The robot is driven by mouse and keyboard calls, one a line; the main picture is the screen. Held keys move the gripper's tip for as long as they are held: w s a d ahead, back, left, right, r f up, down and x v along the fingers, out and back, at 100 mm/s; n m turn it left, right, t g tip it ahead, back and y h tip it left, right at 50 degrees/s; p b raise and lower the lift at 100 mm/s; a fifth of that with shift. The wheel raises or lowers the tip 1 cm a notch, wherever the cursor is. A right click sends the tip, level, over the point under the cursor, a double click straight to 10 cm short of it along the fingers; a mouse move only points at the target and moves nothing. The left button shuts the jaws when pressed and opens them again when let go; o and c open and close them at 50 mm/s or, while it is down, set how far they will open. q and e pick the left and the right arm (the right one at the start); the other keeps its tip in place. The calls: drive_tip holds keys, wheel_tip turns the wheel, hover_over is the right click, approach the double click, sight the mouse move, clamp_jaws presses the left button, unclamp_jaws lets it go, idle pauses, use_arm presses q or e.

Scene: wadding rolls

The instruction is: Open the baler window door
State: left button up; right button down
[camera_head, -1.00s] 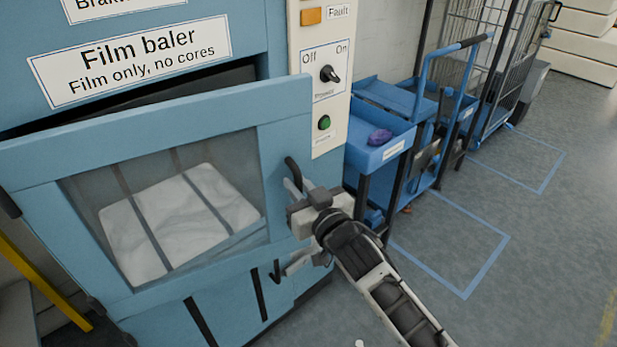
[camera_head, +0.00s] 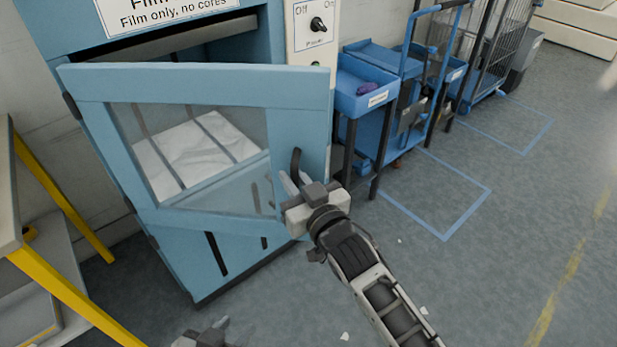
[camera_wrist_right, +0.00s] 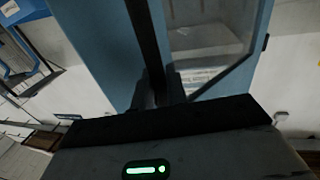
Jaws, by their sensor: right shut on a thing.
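The baler window door (camera_head: 190,84) is a blue frame around a clear pane, swung partly open on its left-side hinges. White film lies behind the pane inside the film baler (camera_head: 175,258). The dark door handle (camera_head: 295,165) is on the door's right side. My right gripper (camera_head: 293,185) is shut on the handle. In the right wrist view the dark handle bar (camera_wrist_right: 143,35) runs down between the fingers (camera_wrist_right: 160,90), with the blue door behind. My left gripper (camera_head: 222,328) shows at the bottom edge, low in front of the baler; its fingers are too small and cut off to judge.
A blue cart (camera_head: 395,125) with trays stands right of the baler, and a wire cage trolley (camera_head: 490,60) behind it. A yellow-legged table (camera_head: 65,290) stands at the left. The floor in front and to the right is mostly clear, with small white scraps.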

drive_tip(key=c, duration=1.5)
unclamp_jaws()
drive_tip(key=v, duration=1.6)
drive_tip(key=shift+b, duration=0.4)
